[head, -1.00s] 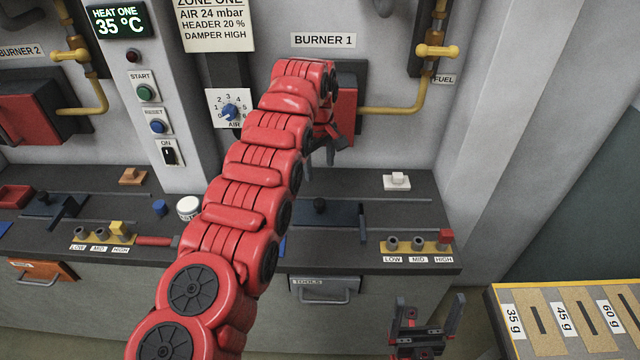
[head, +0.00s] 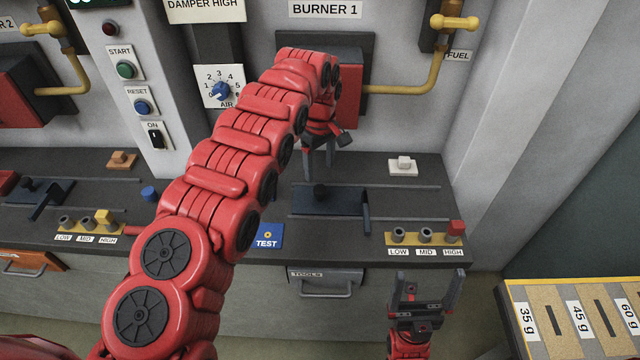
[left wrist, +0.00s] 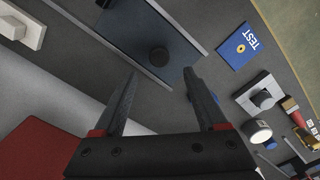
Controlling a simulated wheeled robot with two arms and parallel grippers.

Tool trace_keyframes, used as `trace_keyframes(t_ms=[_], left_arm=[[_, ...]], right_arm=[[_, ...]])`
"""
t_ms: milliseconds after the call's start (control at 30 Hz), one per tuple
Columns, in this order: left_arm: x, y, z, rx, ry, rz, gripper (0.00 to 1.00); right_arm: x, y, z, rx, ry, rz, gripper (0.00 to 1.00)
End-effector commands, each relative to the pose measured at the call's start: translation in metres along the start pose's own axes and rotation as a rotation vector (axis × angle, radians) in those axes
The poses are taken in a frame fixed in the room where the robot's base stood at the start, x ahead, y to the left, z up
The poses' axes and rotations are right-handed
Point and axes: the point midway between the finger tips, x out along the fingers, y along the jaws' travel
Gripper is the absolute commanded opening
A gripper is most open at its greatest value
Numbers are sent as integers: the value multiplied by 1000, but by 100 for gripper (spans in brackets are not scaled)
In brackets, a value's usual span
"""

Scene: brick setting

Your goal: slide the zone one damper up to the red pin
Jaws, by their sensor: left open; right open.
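The zone one damper (head: 335,205) is a dark blue plate with a black knob (head: 321,191), lying between two rails on the right bench. Its pointer arm (head: 366,213) stands left of the LOW socket. The red pin (head: 455,227) stands at HIGH on the yellow strip (head: 425,240). My left gripper (head: 319,172) is open, pointing down just behind the knob in the head view. In the left wrist view the knob (left wrist: 158,57) shows just beyond the open fingertips (left wrist: 162,76), apart from them. My right gripper (head: 428,278) is open and empty, low in front of the bench.
A white block (head: 403,165) sits behind the rails. A blue TEST card (head: 266,236) lies front left of the damper. The rails are clear rightward of the plate. A tray with weight slots (head: 575,318) is at the lower right.

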Motion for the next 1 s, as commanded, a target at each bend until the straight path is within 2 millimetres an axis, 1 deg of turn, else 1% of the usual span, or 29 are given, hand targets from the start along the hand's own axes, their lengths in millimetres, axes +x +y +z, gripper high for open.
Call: trace_keyframes(t_ms=[33,100,200,333,533,833,967,1000], left_arm=[[10,-2,2,1,-5,-8,74],[26,0,2,2,-4,-3,74],[44,0,2,2,-2,0,74],[64,1,3,3,-4,0,74],[74,1,0,1,1,2,74],[76,1,0,2,1,1,74],[76,1,1,2,0,1,51],[76,1,1,2,0,1,44]], right_arm=[[9,0,-1,0,0,0,100],[12,1,-2,0,0,0,100],[17,1,-3,0,0,0,100],[16,1,-3,0,0,0,100],[16,1,-3,0,0,0,100],[16,1,-3,0,0,0,100],[16,1,-3,0,0,0,100],[16,1,-3,0,0,0,100]])
